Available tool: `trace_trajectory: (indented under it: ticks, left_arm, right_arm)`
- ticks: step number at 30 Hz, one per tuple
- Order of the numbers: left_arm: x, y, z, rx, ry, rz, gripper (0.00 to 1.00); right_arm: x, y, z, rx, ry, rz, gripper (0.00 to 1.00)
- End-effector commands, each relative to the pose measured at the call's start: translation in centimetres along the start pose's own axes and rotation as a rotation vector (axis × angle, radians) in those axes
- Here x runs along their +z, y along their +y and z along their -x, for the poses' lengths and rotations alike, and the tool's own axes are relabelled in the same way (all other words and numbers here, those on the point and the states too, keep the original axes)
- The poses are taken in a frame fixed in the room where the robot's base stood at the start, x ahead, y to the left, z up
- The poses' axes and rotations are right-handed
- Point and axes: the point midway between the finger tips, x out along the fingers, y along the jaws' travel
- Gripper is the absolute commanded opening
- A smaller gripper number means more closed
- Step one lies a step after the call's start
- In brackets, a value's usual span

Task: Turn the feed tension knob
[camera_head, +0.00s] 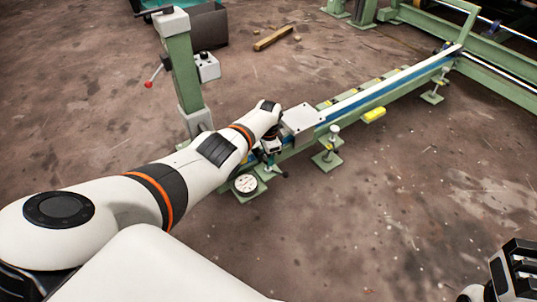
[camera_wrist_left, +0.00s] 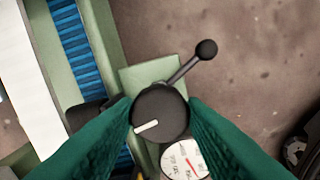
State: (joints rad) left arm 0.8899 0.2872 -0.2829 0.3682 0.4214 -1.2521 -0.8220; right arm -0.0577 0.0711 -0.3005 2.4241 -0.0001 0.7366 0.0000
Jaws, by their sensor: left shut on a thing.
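The knob (camera_wrist_left: 168,107) is round and black, with a white pointer line towards its lower left in the left wrist view. My left gripper (camera_wrist_left: 160,112) has its two green fingers against the knob's left and right sides and is shut on it. In the head view my left gripper (camera_head: 270,160) is low at the near end of the green machine rail, where the knob itself is hard to make out. My right gripper (camera_head: 515,270) is at the lower right edge, dark and partly cut off; its opening cannot be told.
A black lever with a ball end (camera_wrist_left: 207,49) lies just beyond the knob. A white dial gauge (camera_wrist_left: 184,162) with a red needle sits below it. A green post (camera_head: 182,75) with a grey box stands behind my left arm. The floor at right is clear.

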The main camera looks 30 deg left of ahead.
Motion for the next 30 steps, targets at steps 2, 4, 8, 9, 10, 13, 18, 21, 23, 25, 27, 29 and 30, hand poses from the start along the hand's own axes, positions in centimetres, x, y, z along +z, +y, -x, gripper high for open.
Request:
trace_trajectory:
  ticks: [2, 4, 8, 9, 10, 13, 18, 21, 23, 25, 27, 29, 30]
  left_arm:
    - [-0.15, 0.12, 0.07, 0.002, 0.003, 0.039, 0.15]
    - [-0.16, 0.12, 0.05, 0.002, 0.004, 0.068, 0.15]
    - [-0.16, 0.11, 0.04, 0.001, 0.003, 0.105, 0.15]
    - [-0.16, 0.11, 0.03, 0.001, 0.003, 0.113, 0.15]
    - [-0.16, 0.11, 0.03, 0.001, 0.003, 0.118, 0.15]
    - [-0.17, 0.11, 0.02, 0.001, 0.003, 0.128, 0.15]
    - [-0.18, 0.11, 0.01, 0.001, 0.004, 0.132, 0.15]
    - [-0.18, 0.11, 0.01, 0.001, 0.004, 0.132, 0.15]
    - [-0.19, 0.11, 0.01, 0.001, 0.004, 0.132, 0.15]
    - [-0.19, 0.1, 0.01, 0.001, 0.004, 0.131, 0.15]
    - [-0.19, 0.11, 0.01, 0.001, 0.004, 0.131, 0.49]
    - [-0.17, 0.09, 0.0, 0.001, 0.004, 0.131, 0.59]
    - [-0.15, 0.08, 0.0, 0.001, 0.003, 0.131, 0.59]
  right_arm:
    - [0.01, 0.0, -0.04, 0.0, 0.001, 0.0, 0.0]
    - [0.01, -0.01, -0.01, 0.0, 0.003, 0.0, 0.0]
    - [0.01, -0.01, 0.07, -0.002, 0.007, 0.0, 0.0]
    - [0.02, -0.01, 0.1, -0.002, 0.008, -0.001, 0.0]
    - [0.02, -0.02, 0.12, -0.002, 0.009, -0.001, 0.0]
    - [0.03, -0.02, 0.19, -0.003, 0.012, -0.001, 0.0]
    - [0.06, -0.02, 0.19, -0.004, 0.012, -0.001, 0.0]
    - [0.07, -0.02, 0.18, -0.003, 0.012, 0.0, 0.0]
    - [0.08, -0.02, 0.17, -0.003, 0.011, 0.0, 0.0]
    - [0.09, -0.02, 0.15, -0.003, 0.01, 0.0, 0.0]
    - [0.1, -0.02, 0.11, -0.002, 0.008, 0.0, 0.0]
    - [0.11, -0.02, 0.06, -0.002, 0.006, 0.0, 0.0]
    - [0.13, -0.02, 0.03, -0.001, 0.005, 0.0, 0.0]
